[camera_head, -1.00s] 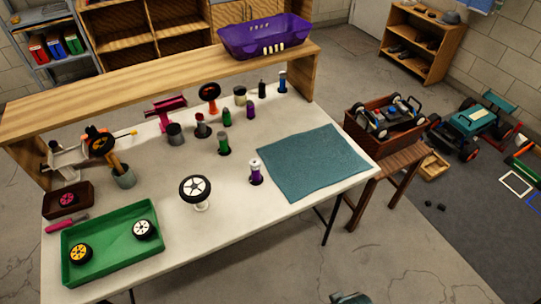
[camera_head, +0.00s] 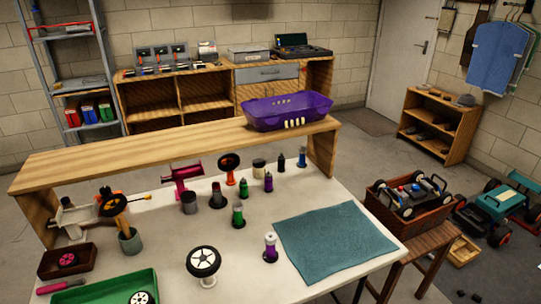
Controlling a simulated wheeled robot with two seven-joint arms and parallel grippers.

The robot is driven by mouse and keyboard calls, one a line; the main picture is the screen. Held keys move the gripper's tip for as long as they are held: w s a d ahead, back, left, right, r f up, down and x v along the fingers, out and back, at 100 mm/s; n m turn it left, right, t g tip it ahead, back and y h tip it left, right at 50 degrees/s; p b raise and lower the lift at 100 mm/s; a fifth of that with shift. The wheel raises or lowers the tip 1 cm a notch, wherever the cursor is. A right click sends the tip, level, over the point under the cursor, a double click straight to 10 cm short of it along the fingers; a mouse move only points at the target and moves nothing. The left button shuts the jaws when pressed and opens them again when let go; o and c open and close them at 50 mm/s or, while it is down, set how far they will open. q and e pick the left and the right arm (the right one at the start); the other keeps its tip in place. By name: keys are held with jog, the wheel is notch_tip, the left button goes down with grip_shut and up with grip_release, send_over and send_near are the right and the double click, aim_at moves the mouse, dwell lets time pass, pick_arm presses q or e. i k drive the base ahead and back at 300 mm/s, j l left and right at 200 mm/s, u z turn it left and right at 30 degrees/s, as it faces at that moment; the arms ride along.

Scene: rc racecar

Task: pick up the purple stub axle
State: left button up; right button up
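Two small purple upright pieces stand on the white table (camera_head: 330,270). One purple piece (camera_head: 268,183) with a dark top is towards the back, right of a green piece (camera_head: 243,188). The other purple piece (camera_head: 270,249) has a white top and dark base, and stands nearer, left of the teal mat. I cannot tell which of the two is the stub axle. Neither of my grippers is in view.
A teal mat (camera_head: 335,245) covers the table's right part. A white-hubbed wheel (camera_head: 203,262) stands on a post at front. A green tray (camera_head: 95,290) is cut off at front left. A purple bin (camera_head: 285,112) sits on the raised wooden shelf (camera_head: 150,150).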

aim_at(270, 256)
jog(key=l+u, duration=0.15)
jog(key=u, duration=0.25)
jog(key=i+l+u, duration=0.1)
jog(key=l+u, duration=0.7)
jog(key=l, duration=1.45)
jog(key=k, duration=0.05)
